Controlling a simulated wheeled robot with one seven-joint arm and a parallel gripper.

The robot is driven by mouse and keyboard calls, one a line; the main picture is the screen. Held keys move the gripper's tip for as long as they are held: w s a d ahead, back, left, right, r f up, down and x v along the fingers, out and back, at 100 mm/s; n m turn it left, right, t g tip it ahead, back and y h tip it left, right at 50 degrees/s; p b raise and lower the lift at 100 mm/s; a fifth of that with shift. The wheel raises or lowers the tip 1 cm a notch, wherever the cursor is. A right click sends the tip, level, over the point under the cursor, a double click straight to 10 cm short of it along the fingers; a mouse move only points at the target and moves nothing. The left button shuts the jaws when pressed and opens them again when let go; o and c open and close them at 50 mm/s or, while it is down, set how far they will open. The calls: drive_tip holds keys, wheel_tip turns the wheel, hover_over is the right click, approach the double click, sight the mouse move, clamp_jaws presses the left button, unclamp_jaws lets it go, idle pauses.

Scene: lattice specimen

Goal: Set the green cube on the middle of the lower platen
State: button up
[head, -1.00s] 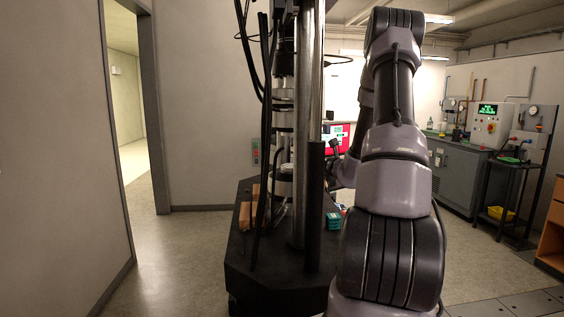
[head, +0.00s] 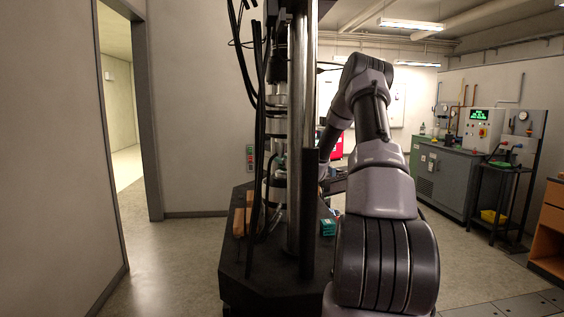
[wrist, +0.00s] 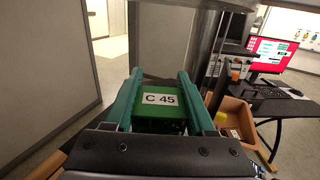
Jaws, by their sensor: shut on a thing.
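The green cube (wrist: 160,98), labelled "C 45", sits between the two teal fingers of my gripper (wrist: 160,76) in the wrist view. My gripper is shut on it. In the head view my arm reaches forward to the right side of the testing machine (head: 309,150), and its far end passes behind the machine's column. The cube cannot be made out there. The lower platen cannot be picked out clearly; the column and black hoses cover much of the machine's middle.
The machine's dark base (head: 262,290) carries wooden blocks (head: 240,218) at left and a small teal box (head: 327,226) at right. Black hoses (head: 257,140) hang at its left. The wrist view shows a wooden tray (wrist: 236,122) and a red-screened monitor (wrist: 272,52) at right.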

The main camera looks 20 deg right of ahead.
drive_tip(key=shift+f, duration=0.3)
drive_tip(key=shift+f, duration=0.15)
drive_tip(key=o, duration=1.3)
drive_tip(key=shift+r, duration=0.2)
drive_tip(key=s, duration=0.4)
drive_tip(key=s+d, duration=0.1)
drive_tip(key=s, duration=0.7)
drive_tip(key=shift+d, duration=0.2)
